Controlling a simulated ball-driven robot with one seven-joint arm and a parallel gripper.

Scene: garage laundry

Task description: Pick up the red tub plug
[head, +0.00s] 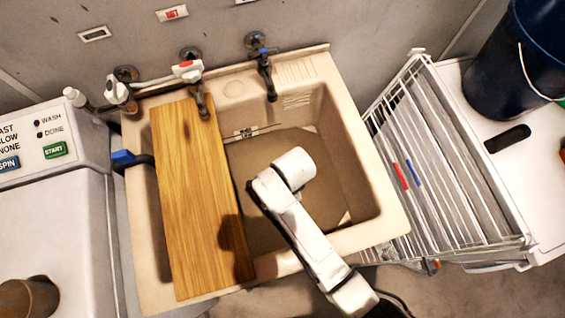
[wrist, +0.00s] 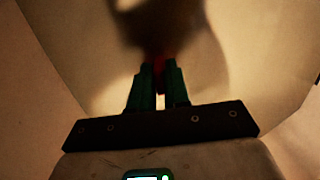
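In the wrist view my gripper (wrist: 158,80) points at the pale, shadowed inside of the sink. Its two dark green fingers stand close together, with a narrow gap near their bases. A small red piece, the red tub plug (wrist: 159,65), shows between the fingertips, and the fingers appear closed on it. Most of the plug is hidden by the fingers and dark shadow. I cannot tell whether it touches the sink floor. In the head view my white arm reaches down into the beige sink (head: 358,170); the gripper and plug are hidden beneath it.
A wooden board (head: 195,200) lies across the sink's left side. Taps (head: 265,75) stand along the back rim. A washing machine (head: 50,200) is at left. A white wire rack (head: 440,160) and a dark blue bucket (head: 515,65) are at right.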

